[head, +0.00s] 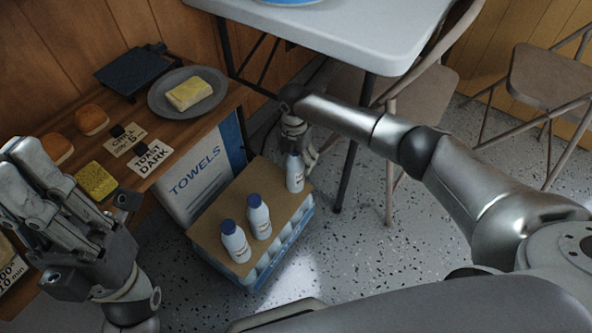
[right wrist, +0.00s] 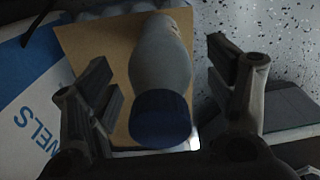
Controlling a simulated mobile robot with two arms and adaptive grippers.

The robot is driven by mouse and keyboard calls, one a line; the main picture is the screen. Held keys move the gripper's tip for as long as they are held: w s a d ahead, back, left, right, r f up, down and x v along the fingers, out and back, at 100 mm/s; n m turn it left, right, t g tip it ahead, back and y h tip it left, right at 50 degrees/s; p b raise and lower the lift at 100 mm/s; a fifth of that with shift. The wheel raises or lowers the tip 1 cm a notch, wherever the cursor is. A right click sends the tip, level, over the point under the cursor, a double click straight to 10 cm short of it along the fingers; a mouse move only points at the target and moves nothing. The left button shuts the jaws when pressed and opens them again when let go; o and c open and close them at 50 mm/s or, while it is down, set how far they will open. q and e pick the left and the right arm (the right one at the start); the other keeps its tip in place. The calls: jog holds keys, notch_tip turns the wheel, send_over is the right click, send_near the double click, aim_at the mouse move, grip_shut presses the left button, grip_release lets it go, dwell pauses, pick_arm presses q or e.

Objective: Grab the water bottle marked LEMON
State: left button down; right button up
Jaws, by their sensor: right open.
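Three white bottles with blue caps stand on a brown cardboard sheet (head: 207,232) on a blue pack. The far right bottle (head: 295,178) is at my right gripper (head: 303,152), which comes down over its cap from above. In the right wrist view this bottle (right wrist: 160,62) stands between the two spread fingers of the gripper (right wrist: 163,78), with gaps on both sides. The near left bottle (head: 236,243) and the middle bottle (head: 259,217) stand apart from it. Their label words are too small to read. My left gripper (head: 38,150) is at the left, near the wooden counter.
A box marked TOWELS (head: 195,180) stands behind the pack. The wooden counter (head: 140,130) holds a grey plate (head: 160,95), sponge-like yellow pieces, buns and cards. A white table (head: 340,35) and folding chairs (head: 420,95) are beyond my right arm. Speckled floor lies open at right.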

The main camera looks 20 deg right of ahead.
grip_shut()
dwell(0.3)
jog(key=shift+w+r, duration=0.1)
